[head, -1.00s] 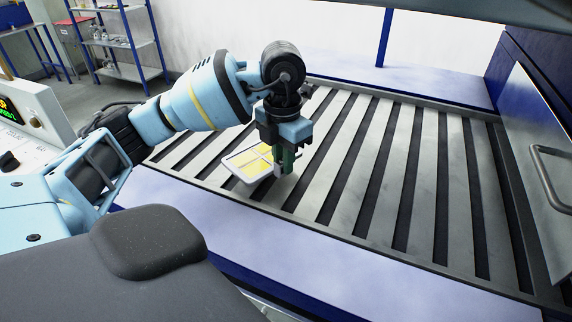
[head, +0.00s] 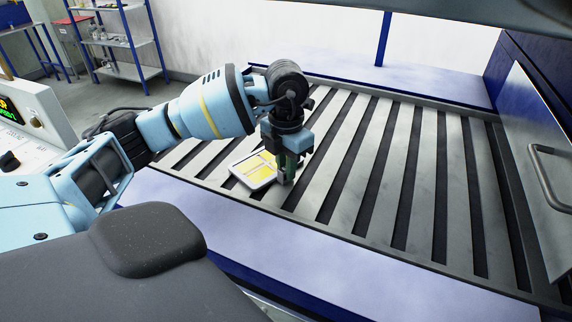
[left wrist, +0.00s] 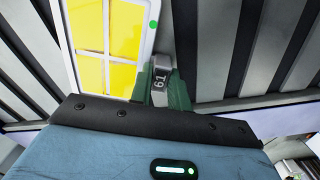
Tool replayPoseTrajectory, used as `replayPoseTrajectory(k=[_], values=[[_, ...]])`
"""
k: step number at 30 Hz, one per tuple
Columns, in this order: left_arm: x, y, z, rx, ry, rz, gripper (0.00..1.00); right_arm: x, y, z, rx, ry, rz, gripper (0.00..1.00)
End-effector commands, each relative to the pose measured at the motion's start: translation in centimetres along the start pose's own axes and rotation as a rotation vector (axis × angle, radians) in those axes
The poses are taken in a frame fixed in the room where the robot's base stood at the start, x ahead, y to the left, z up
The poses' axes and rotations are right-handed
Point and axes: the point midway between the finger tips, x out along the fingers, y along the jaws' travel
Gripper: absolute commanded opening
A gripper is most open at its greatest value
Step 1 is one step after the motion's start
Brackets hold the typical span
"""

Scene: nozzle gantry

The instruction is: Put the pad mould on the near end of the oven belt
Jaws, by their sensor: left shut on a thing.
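The pad mould (head: 253,169) is a pale tray with yellow squares, and it also shows in the left wrist view (left wrist: 124,40). My left gripper (head: 287,177) points down and is shut on the mould's grey tab, marked 19 (left wrist: 160,86), at the tray's right side. The mould is over the slats of the oven belt (head: 330,160), near the belt's left end. It looks roughly level. Whether it rests on the slats or hangs just above them I cannot tell. My right gripper is not in view.
The oven housing with a metal door and handle (head: 550,175) stands at the right. A pale, blue-edged ledge (head: 330,262) runs along the belt's front. Several belt slats right of the mould are bare. A control panel (head: 25,125) stands at the left.

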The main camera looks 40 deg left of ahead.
Motion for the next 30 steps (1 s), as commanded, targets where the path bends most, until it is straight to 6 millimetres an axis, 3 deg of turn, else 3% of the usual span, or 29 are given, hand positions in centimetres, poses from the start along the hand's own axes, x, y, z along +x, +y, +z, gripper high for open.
replayPoseTrajectory(k=[3, 4, 9, 20, 23, 30], values=[[0.2, 0.0, 0.0, 0.000, -0.001, 0.000, 0.00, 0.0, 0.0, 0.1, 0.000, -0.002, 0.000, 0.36], [0.3, 0.0, 0.0, 0.000, 0.000, 0.000, 0.19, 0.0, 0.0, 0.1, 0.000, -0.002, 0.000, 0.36], [0.2, 0.0, 0.0, 0.000, 0.000, 0.000, 0.40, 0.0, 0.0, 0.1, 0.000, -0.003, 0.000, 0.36], [-0.3, 0.0, 0.0, 0.000, -0.001, 0.000, 0.40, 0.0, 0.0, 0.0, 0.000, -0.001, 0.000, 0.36], [-1.4, 0.0, 0.1, 0.000, -0.003, -0.001, 0.40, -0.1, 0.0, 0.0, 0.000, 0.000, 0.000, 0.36], [-6.1, 0.0, 0.1, 0.000, -0.006, 0.000, 0.40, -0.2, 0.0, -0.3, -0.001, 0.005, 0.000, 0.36]])
